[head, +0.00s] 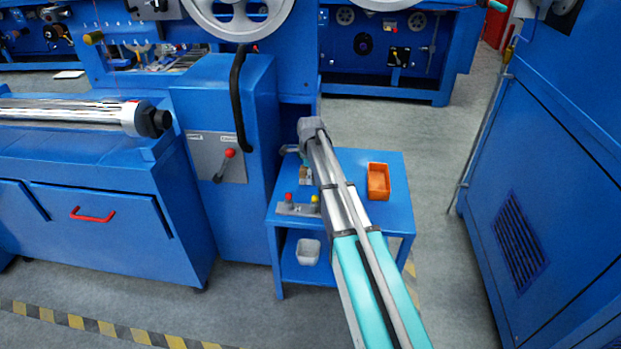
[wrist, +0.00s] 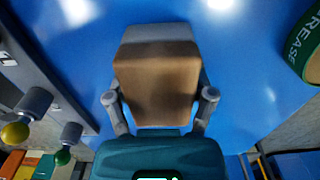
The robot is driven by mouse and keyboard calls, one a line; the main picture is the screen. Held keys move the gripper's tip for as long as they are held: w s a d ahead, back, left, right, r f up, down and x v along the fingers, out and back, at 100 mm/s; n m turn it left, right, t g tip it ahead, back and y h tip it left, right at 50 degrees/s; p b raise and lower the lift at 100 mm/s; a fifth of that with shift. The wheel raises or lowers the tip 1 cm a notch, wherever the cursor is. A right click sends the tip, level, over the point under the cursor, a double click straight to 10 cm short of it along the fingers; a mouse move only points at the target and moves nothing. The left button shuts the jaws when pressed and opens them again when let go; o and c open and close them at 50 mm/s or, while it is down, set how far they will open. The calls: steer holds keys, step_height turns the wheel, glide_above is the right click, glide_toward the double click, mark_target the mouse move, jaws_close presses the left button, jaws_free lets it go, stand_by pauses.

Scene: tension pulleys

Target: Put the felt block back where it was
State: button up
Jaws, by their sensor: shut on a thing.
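The felt block (wrist: 157,85) has a brown body and a grey band (wrist: 157,33) along its far end. In the wrist view it sits between the two fingers of my gripper (wrist: 160,108), which is shut on it. Blue surface shows around the block, but I cannot tell whether the block touches it. In the head view a small brown and grey piece, seemingly the same block (head: 305,175), shows over the left part of a small blue table (head: 385,215), partly hidden beside my arm.
An orange tray (head: 378,181) stands on the table right of my arm. A lever panel (head: 298,209) with red and yellow knobs is at the front left. A white bin (head: 308,251) sits on the lower shelf. A green grease can (wrist: 303,50) is at right in the wrist view.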

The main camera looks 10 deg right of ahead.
steer(key=shift+f, duration=0.15)
steer(key=o, duration=1)
steer(key=shift+c, duration=0.2)
step_height(320, 180, up, 12)
steer(key=p, duration=1.2)
steer(key=shift+r, duration=0.2)
stand_by(0.3)
